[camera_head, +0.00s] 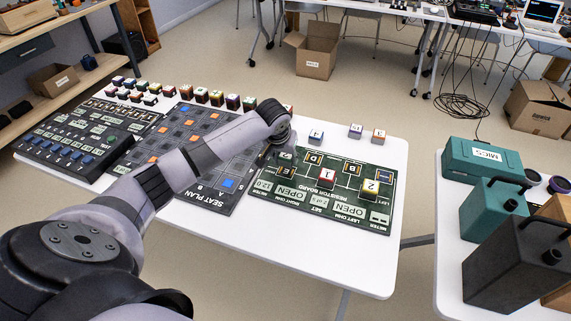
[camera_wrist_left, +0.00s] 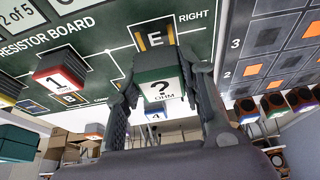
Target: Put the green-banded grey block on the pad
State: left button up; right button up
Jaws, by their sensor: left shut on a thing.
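The green-banded block (camera_wrist_left: 158,88), its white face marked "?" and "OHM", sits between the fingers of my left gripper (camera_wrist_left: 163,95) in the left wrist view. My left gripper is shut on it, close over the dark green resistor board (camera_wrist_left: 105,45). The pad marked E (camera_wrist_left: 155,38) shows just beyond the block in the picture; I cannot tell whether block and board touch. In the head view my left gripper (camera_head: 278,153) hangs over the back left part of the board (camera_head: 268,205) and mostly hides the block. My right gripper is not in view.
A red-banded block "1" (camera_head: 327,178) and a yellow-banded block "2" (camera_head: 370,188) stand on the board. Several loose blocks stand behind it, one marked "4" (camera_head: 316,135). The seat plan board (camera_head: 222,198) lies to the left. The white table's (camera_head: 340,255) front is clear.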

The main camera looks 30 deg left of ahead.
aim_at(285, 164)
pick_arm(q)
jog(key=shift+f, duration=1.7)
jog(key=shift+f, duration=0.1)
jog(key=o, duration=1.3)
jog(key=v, duration=1.2)
